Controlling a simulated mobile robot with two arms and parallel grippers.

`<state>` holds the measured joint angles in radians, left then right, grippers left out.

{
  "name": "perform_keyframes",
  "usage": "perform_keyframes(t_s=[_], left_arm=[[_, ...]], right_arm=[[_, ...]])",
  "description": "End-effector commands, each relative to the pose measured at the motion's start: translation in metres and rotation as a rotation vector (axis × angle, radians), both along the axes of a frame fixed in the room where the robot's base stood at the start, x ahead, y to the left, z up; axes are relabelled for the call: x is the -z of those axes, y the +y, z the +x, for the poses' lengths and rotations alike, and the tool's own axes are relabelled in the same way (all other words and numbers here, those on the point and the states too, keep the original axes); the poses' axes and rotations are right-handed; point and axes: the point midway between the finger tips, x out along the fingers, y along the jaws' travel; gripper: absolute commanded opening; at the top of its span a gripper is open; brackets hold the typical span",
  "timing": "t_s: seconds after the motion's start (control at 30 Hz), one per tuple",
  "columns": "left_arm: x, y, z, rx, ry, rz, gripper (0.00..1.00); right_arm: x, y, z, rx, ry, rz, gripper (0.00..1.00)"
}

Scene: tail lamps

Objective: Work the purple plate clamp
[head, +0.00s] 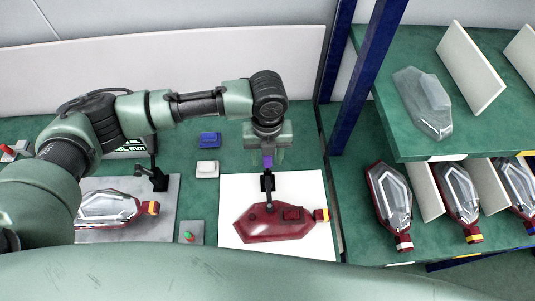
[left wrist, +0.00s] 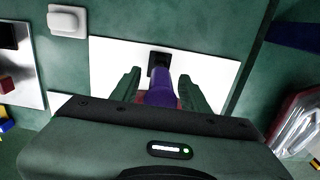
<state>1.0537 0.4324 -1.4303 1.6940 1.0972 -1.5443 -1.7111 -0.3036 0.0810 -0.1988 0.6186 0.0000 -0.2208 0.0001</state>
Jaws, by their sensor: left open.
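The purple plate clamp handle (head: 267,161) stands upright on a black clamp base (head: 267,181) at the back of a white plate (head: 307,190). The clamp's dark arm reaches forward over a red lamp housing (head: 270,226) on that plate. My left gripper (head: 267,155) points down from above, its fingers on either side of the purple handle. In the left wrist view, the purple handle (left wrist: 161,92) shows between the two green fingers (left wrist: 160,95), which are open with gaps beside it. The red housing is mostly hidden there. My right gripper is not in view.
A grey plate (head: 165,230) at left holds a clear-lensed lamp (head: 110,207) and another black clamp (head: 152,178). A blue block (head: 210,139) and a white block (head: 207,169) lie between. A button box (head: 191,232) stands in front. Shelves with lamps (head: 392,205) and a blue post (head: 362,75) bound the right.

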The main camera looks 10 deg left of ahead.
Motion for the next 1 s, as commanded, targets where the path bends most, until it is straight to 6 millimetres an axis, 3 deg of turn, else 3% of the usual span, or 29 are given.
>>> perform_keyframes(t_s=[0.3, 0.47, 1.0], left_arm=[[0.0033, -0.0002, 0.0, 0.0, 0.0, -0.001, 0.43], [0.0032, -0.0002, 0.0001, 0.0, -0.001, -0.001, 0.0], [0.0028, 0.0002, 0.0006, -0.001, -0.001, 0.0, 0.0]], right_arm=[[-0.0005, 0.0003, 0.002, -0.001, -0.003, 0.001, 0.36], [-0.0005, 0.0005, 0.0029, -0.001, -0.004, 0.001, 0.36], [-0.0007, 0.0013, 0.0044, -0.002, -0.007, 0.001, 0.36]])
